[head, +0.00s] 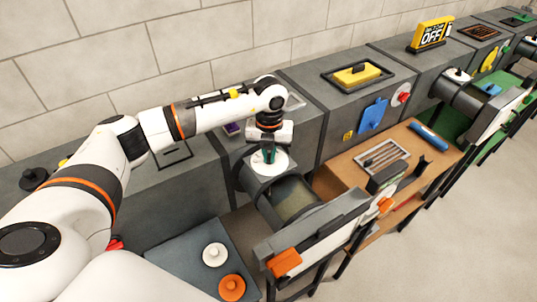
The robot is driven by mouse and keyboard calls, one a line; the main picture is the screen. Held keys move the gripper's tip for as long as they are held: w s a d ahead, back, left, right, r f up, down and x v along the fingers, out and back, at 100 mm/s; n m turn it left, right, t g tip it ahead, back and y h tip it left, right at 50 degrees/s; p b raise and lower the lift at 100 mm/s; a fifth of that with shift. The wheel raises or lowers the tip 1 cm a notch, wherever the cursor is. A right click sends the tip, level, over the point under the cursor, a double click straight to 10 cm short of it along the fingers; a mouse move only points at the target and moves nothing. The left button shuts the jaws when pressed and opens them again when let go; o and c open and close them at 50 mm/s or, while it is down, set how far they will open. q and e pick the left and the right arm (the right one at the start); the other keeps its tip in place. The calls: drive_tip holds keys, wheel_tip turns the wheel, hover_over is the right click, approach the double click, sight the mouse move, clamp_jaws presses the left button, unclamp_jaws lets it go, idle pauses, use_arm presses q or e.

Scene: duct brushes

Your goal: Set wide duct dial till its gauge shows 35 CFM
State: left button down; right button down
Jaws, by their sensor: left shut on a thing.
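My left gripper (268,150) points down over the wide duct at the picture's middle. It is shut on the dial's small dark green grip, which stands on a round white face (270,165). The fingers hide much of the grip and part of the face. The dial sits on top of a dark round collar on the duct (298,200), which sticks out from the grey housing. No gauge reading is legible from here. My right gripper is not in view.
A grey table with a white knob (215,254) and an orange knob (232,287) lies below. A wooden bench (425,150) to the right holds a grille (383,157) and a blue cylinder (428,136). A yellow "OFF" sign (432,34) stands farther back.

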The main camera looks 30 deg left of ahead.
use_arm(q)
drive_tip(key=shift+w+r+n, duration=0.1)
drive_tip(key=shift+n, duration=0.6)
drive_tip(key=c, duration=1.5)
unclamp_jaws()
wheel_tip(320, 180, up, 12)
drive_tip(key=b, duration=0.3)
drive_tip(key=shift+b, duration=0.3)
drive_tip(key=shift+r, duration=0.1)
